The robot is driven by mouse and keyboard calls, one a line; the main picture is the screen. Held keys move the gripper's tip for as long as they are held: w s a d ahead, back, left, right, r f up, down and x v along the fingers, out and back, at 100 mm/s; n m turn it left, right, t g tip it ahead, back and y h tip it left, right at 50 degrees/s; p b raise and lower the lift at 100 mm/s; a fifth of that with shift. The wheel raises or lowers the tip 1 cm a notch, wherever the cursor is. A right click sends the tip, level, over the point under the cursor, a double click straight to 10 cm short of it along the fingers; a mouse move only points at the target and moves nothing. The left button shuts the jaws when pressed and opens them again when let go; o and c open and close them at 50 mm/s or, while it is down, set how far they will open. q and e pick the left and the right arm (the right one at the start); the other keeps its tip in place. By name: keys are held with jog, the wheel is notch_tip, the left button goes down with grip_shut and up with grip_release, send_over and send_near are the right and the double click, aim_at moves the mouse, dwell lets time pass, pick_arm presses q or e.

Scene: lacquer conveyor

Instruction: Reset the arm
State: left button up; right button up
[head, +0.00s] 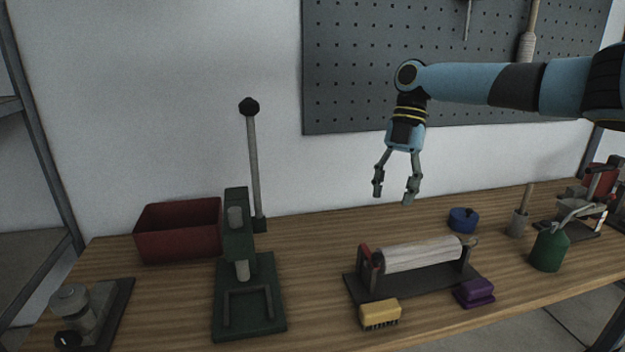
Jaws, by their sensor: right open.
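My right arm (480,84) comes in from the right of the head view, light blue with black bands. Its gripper (394,193) points down and is open, with a clear gap between the two grey fingers. Nothing is between the fingers. It hangs above the wooden bench (325,235), over the area behind the roller stand, and touches nothing. My left gripper is not in the view.
A green press (236,245) with a tall lever and a red bin (180,231) stand left. A roller stand (422,257) sits below the gripper, with a yellow brush (380,313) and purple block (474,292) before it. A green can (547,250) stands right. A pegboard (350,70) hangs behind.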

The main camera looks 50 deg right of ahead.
jog(key=s+a+f+m+h, duration=0.1)
jog(key=s+a+f+m, duration=0.25)
jog(key=a+f, duration=0.45)
jog(key=s+a+f+m+h, duration=0.15)
jog(key=s+a+f, duration=0.25)
jog(key=a+f, duration=0.45)
jog(key=s+a+r+m+t+h, duration=0.35)
jog(key=a+r+m, duration=0.55)
jog(key=a+m, duration=0.45)
jog(key=s+d+f+b, duration=0.15)
jog(key=f+b, duration=0.35)
jog(key=f, duration=1.3)
jog(key=s+d+f+b, duration=0.15)
jog(key=f+b, duration=0.35)
jog(key=f, duration=1.4)
jog(key=s+f+g+b, duration=0.1)
jog(key=s+f+b, duration=0.2)
jog(key=s+f, duration=0.5)
jog(key=s+d+f+m+b, duration=0.1)
jog(key=s+f+b, duration=0.3)
jog(key=s+f, duration=0.5)
notch_tip(320, 180, down, 6)
jog(key=shift+s+d+r+g+y, duration=0.1)
jog(key=shift+s+d+g+y, duration=0.1)
jog(key=shift+g+y, duration=0.15)
